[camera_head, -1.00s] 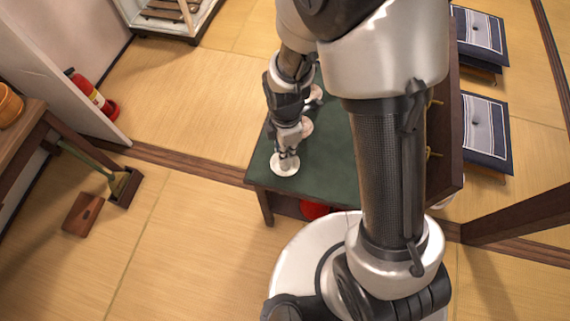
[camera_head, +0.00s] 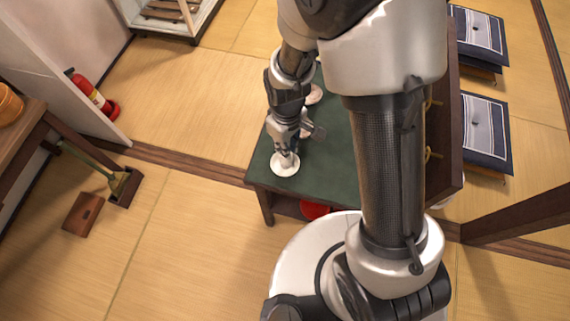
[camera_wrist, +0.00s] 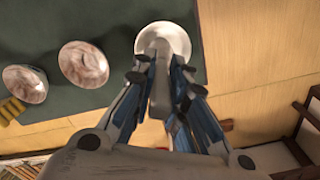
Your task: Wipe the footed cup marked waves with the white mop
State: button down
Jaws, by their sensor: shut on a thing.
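My gripper (camera_head: 288,152) is low over the near left corner of the green tabletop. It is shut on a pale grey-white piece (camera_wrist: 160,75), which looks like the white mop. The piece's rounded end overlaps a round white dish or cup (camera_wrist: 170,27); I cannot tell if they touch. The white round thing also shows in the head view (camera_head: 283,167). Two pale, pink-brown patterned cups, one nearer (camera_wrist: 84,65) and one farther left (camera_wrist: 25,85), stand on the green top. Markings are too small to read, so I cannot tell which bears waves.
The green tabletop (camera_head: 333,160) is narrow, with its edge just beyond the white round thing. A red object (camera_head: 314,209) is under the table. Dark cushions (camera_head: 486,135) lie at the right. Tatami floor at the left is mostly free.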

jog(key=shift+m, duration=0.6)
notch_tip(320, 180, up, 10)
jog(key=p, duration=0.7)
jog(key=shift+p, duration=0.35)
jog(key=shift+f, duration=0.15)
